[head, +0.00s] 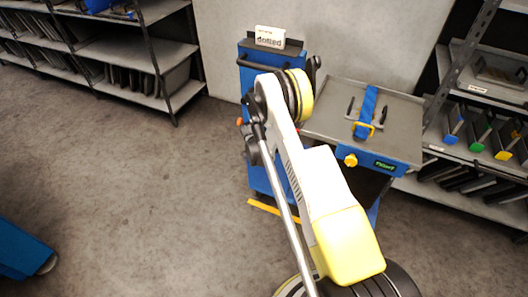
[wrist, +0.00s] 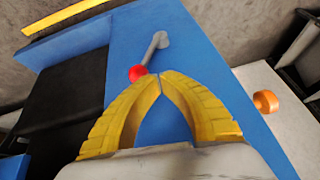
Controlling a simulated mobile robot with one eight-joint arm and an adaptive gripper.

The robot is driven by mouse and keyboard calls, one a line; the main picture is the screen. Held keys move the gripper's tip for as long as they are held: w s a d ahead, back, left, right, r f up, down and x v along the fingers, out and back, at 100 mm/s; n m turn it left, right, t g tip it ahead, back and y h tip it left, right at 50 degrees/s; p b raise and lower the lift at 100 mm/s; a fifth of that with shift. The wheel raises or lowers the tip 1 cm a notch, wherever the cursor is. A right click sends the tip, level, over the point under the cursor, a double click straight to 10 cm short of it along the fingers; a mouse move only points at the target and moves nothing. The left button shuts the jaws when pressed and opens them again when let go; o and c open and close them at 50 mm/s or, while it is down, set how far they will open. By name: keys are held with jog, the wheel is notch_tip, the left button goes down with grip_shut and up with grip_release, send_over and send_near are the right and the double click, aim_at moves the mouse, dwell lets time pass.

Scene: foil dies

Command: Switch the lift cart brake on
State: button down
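The blue lift cart (head: 257,60) stands against the wall, partly hidden behind my arm. In the wrist view its blue panel (wrist: 195,60) carries a grey lever (wrist: 154,46) with a red ball knob (wrist: 137,73). No label shows whether this lever is the brake. My gripper (wrist: 161,78) has yellow fingers whose tips meet, with nothing seen between them. The red knob is just beyond and left of the fingertips; I cannot tell whether they touch. My gripper is hidden in the head view.
Shelves stand left (head: 125,50) and right. Floor at left is mostly clear.

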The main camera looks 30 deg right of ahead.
jog(key=s+a+r+p, duration=0.2)
jog(key=s+r+p, duration=0.2)
jog(key=s+r, duration=0.2)
notch_tip(320, 180, up, 2)
jog(key=shift+r, duration=0.25)
